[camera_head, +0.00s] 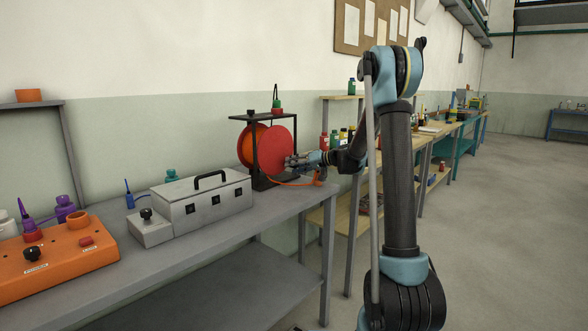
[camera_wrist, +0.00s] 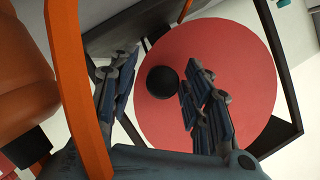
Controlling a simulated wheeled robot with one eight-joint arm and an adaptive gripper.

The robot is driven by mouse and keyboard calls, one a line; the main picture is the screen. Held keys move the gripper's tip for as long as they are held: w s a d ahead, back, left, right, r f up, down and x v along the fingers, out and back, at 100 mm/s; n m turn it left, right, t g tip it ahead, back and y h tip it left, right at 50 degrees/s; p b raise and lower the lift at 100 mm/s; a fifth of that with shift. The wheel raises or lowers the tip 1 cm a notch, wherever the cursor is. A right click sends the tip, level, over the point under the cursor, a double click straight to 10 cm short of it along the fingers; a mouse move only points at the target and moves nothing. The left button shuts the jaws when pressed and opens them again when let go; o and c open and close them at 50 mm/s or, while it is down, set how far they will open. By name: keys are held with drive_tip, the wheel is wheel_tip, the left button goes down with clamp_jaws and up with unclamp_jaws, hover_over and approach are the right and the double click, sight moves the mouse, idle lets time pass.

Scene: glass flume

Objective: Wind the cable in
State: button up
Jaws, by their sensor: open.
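The cable reel stands on the grey bench, with a large red disc (camera_head: 272,150) facing my gripper in a black frame (camera_head: 250,117). In the wrist view the red disc (camera_wrist: 230,50) carries a round black knob (camera_wrist: 162,81), off its centre. My gripper (camera_head: 292,160) is open at the disc's right side; in the wrist view (camera_wrist: 158,70) the knob appears between its spread fingers. I cannot tell whether they touch it. An orange cable (camera_head: 290,183) runs from the reel's base toward the bench edge. In the wrist view the cable (camera_wrist: 72,70) passes close to the camera, left of the fingers.
A grey metal box (camera_head: 205,205) with a black handle stands left of the reel. An orange control box (camera_head: 60,262) is farther left. A small green bottle (camera_head: 277,103) sits on the reel frame. Wooden benches (camera_head: 400,140) with bottles stand behind my arm. The floor at right is clear.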

drive_tip(key=shift+w+a+f, duration=0.1)
drive_tip(key=shift+a, duration=0.2)
clamp_jaws()
drive_tip(key=shift+a, duration=0.15)
